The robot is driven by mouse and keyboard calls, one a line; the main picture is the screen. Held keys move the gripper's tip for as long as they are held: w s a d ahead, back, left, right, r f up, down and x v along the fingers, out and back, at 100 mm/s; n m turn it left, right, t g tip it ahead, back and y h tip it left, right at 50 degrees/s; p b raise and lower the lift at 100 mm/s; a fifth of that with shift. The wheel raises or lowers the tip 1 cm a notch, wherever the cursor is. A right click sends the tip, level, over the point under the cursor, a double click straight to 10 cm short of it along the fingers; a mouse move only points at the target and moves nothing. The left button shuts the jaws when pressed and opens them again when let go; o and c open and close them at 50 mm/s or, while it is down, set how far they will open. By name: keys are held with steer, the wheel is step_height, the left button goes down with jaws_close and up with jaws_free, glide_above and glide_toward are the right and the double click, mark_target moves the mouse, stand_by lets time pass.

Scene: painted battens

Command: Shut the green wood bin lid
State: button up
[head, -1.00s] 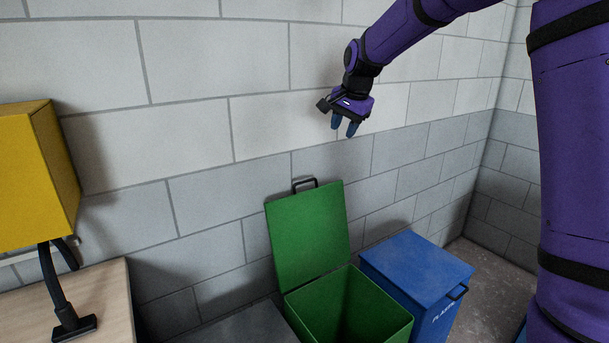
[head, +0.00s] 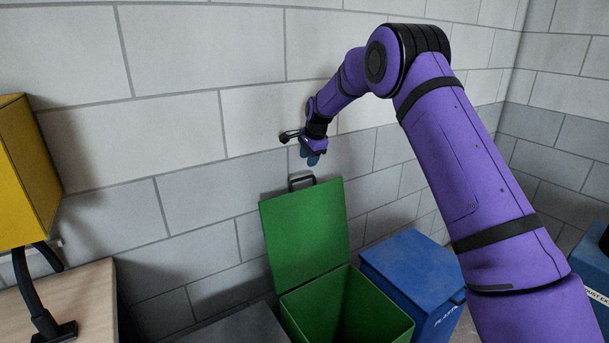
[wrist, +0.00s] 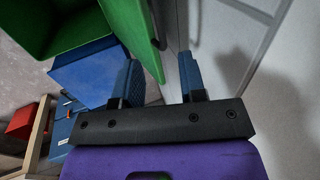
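The green bin (head: 345,305) stands against the wall with its lid (head: 305,232) raised, leaning back near the wall. A dark handle (head: 302,183) is on the lid's top edge. My gripper (head: 309,160) is just above that handle, pointing down, apparently apart from it. In the wrist view my gripper (wrist: 160,75) has its two blue fingers spread with a gap between them and nothing held. The lid (wrist: 130,35) shows nearly edge-on beyond the fingers there, with part of the handle (wrist: 155,25) beside it.
A blue bin (head: 410,270) with a shut lid stands right of the green bin. A dark grey surface (head: 235,328) lies on the left. A wooden table (head: 75,300) with a yellow box-shaped object (head: 25,170) is further left. The block wall (head: 200,60) is close behind.

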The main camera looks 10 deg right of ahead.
steer(key=x, duration=0.8)
steer(key=shift+c, duration=0.5)
jaws_close()
